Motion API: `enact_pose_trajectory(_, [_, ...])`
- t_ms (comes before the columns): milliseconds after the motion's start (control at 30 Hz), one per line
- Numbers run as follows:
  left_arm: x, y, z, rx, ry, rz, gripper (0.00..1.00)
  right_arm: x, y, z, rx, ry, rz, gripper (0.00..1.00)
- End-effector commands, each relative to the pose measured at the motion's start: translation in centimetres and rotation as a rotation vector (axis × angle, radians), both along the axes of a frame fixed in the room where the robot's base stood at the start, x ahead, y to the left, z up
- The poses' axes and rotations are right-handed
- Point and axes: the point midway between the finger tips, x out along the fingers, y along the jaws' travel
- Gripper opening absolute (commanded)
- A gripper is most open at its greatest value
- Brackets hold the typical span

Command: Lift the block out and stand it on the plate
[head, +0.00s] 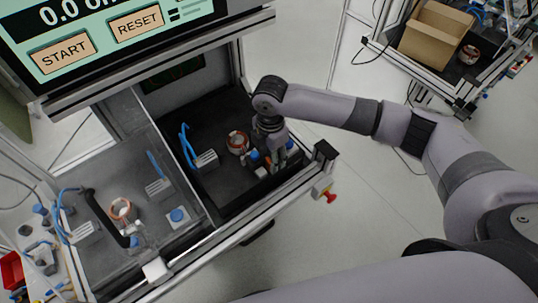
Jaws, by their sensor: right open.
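A round stator with a copper-orange ring (237,142) sits on the dark plate (228,186) inside the open bay of the test station. A grey ribbed block (206,160) with blue hoses stands left of it on the same plate. I cannot tell for certain which of these the task calls the block. My right gripper (273,163) points down just right of the stator, low over the plate. It is open and appears empty; its fingertips are small and partly mixed with the blue-tipped parts there. My left gripper is not in view.
A second stator (121,208) is in the left bay under a clear cover with a black handle (103,218). A screen (120,35) overhangs the station. A cart with a cardboard box (436,33) and another stator (468,54) stands at upper right. A red knob (329,196) projects from the front rail.

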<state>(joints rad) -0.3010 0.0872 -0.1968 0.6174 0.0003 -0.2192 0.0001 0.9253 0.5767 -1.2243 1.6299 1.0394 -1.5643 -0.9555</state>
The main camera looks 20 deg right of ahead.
Motion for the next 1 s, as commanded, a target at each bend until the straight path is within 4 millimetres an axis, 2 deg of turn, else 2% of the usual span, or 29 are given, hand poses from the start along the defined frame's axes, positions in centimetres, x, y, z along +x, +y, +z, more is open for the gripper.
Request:
enact_pose_trajectory(167, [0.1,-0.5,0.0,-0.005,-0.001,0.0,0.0,0.2,0.1,2.8,0.002,-0.005,0.001,0.45])
enact_pose_trajectory(400, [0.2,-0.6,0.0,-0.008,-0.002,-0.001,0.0,0.3,0.2,7.9,0.002,-0.005,0.001,0.45])
enact_pose_trajectory(533, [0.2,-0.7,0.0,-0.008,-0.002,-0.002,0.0,0.3,0.2,10.0,0.0,-0.003,0.001,0.45])
enact_pose_trajectory(700, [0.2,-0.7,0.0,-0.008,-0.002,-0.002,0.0,0.2,0.2,11.4,0.0,-0.001,0.002,0.45])
enact_pose_trajectory(1000, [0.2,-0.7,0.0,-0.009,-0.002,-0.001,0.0,0.2,0.2,11.6,0.0,-0.001,0.001,0.45])
